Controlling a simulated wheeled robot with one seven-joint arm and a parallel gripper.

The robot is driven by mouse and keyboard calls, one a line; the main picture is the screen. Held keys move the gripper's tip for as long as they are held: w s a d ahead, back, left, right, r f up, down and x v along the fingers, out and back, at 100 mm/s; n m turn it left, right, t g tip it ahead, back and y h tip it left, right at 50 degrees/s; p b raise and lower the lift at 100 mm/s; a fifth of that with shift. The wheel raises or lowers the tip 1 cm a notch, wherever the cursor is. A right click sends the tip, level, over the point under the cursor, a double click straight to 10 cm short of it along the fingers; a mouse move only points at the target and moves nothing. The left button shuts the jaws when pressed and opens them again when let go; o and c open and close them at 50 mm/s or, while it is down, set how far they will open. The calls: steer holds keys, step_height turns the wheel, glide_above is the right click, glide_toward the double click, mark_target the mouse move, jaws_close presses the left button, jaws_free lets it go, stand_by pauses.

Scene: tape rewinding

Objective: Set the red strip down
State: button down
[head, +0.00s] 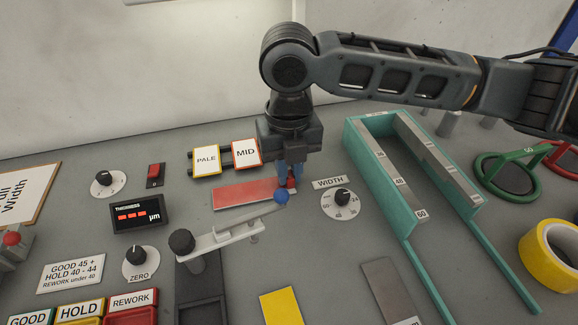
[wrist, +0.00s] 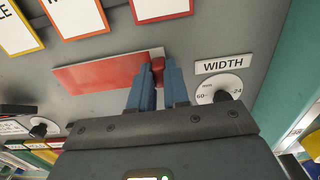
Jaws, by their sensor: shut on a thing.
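The red strip (head: 240,193) lies low over the grey table, below the PALE and MID cards. It looks flat, but I cannot tell whether it touches the table. In the wrist view the red strip (wrist: 105,76) reaches left from my fingertips. My gripper (head: 290,180) points down at the strip's right end. Its blue fingers (wrist: 158,85) are shut on a small red piece at that end, which looks like the strip's tab. The fingers hide part of this end in the head view.
The WIDTH dial (head: 342,203) is close on the right, with a teal rack (head: 407,220) beyond. A thickness display (head: 138,214) is at left. A yellow strip (head: 281,306) lies in front.

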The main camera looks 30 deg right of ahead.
steer(key=shift+f, duration=0.2)
steer(key=c, duration=1.1)
jaws_free()
step_height(320, 180, up, 12)
steer(key=shift+r, duration=0.25)
